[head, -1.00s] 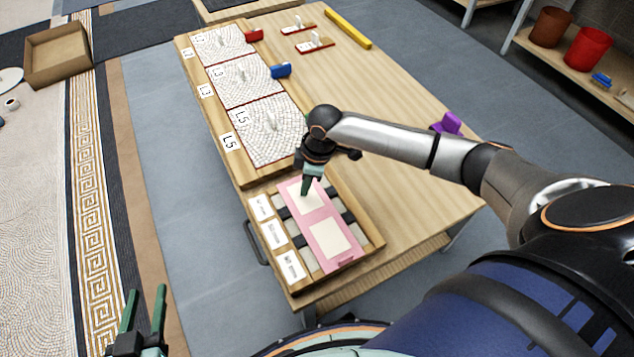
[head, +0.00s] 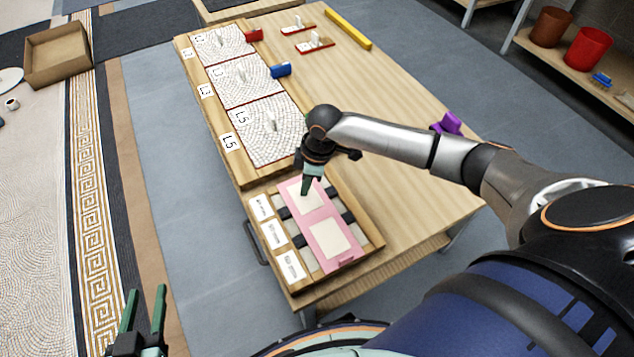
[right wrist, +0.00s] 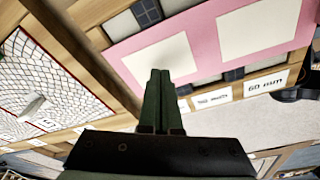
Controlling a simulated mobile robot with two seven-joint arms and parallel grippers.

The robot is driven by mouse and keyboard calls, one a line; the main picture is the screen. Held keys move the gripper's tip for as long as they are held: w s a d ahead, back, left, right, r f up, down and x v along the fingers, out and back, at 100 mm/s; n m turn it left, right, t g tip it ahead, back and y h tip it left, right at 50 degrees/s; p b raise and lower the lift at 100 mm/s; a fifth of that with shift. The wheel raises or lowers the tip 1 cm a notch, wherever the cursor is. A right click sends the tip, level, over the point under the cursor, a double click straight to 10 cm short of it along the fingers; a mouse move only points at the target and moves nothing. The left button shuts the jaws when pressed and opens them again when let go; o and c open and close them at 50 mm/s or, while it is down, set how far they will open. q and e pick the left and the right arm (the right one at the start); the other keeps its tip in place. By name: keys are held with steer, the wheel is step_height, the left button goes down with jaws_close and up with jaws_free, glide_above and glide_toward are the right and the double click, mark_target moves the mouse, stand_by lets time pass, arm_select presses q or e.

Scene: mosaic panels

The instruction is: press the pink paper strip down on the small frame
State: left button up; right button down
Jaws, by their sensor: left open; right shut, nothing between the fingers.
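The pink paper strip (head: 312,212) with two cream windows lies over the small wooden frame (head: 373,243) at the near end of the table. It also shows in the right wrist view (right wrist: 203,40). My right gripper (head: 304,193) is shut and empty, pointing down at the strip's far cream window. In the right wrist view its closed fingertips (right wrist: 159,72) overlap the edge of one cream window; I cannot tell whether they touch it. My left gripper (head: 144,292) is open and empty at the lower left, off the table.
White label cards (head: 276,234) line the frame's left side. Mosaic panels in a wooden tray (head: 243,177) lie beyond it. A purple object (head: 447,123) is on the right table edge. The table's (head: 370,85) far right part is mostly clear.

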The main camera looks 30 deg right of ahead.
arm_select(q)
steer(key=shift+f+b, duration=0.3)
arm_select(e)
steer(key=shift+f, duration=0.75)
stand_by(0.5)
steer(key=shift+r, duration=0.1)
steer(key=shift+r+p, duration=0.35)
steer(key=shift+p, duration=0.15)
steer(key=shift+r+p, duration=0.35)
steer(key=shift+p, duration=0.1)
steer(key=shift+r+p, duration=0.55)
steer(key=shift+p, duration=0.05)
arm_select(q)
steer(key=s+f+n+g, duration=0.1)
steer(key=s+f+g, duration=0.3)
steer(key=s+f, duration=0.25)
arm_select(e)
steer(key=shift+r, duration=0.2)
arm_select(q)
steer(key=r+p, duration=0.1)
steer(key=p, duration=0.1)
steer(key=d+r+p, duration=0.1)
steer(key=p, duration=0.1)
steer(key=w+r+p, duration=0.1)
steer(key=r+p, duration=0.1)
steer(key=shift+w+d+r, duration=0.1)
steer(key=shift+d, duration=0.15)
arm_select(e)
step_height(320, 180, up, 5)
steer(key=shift+f, duration=0.1)
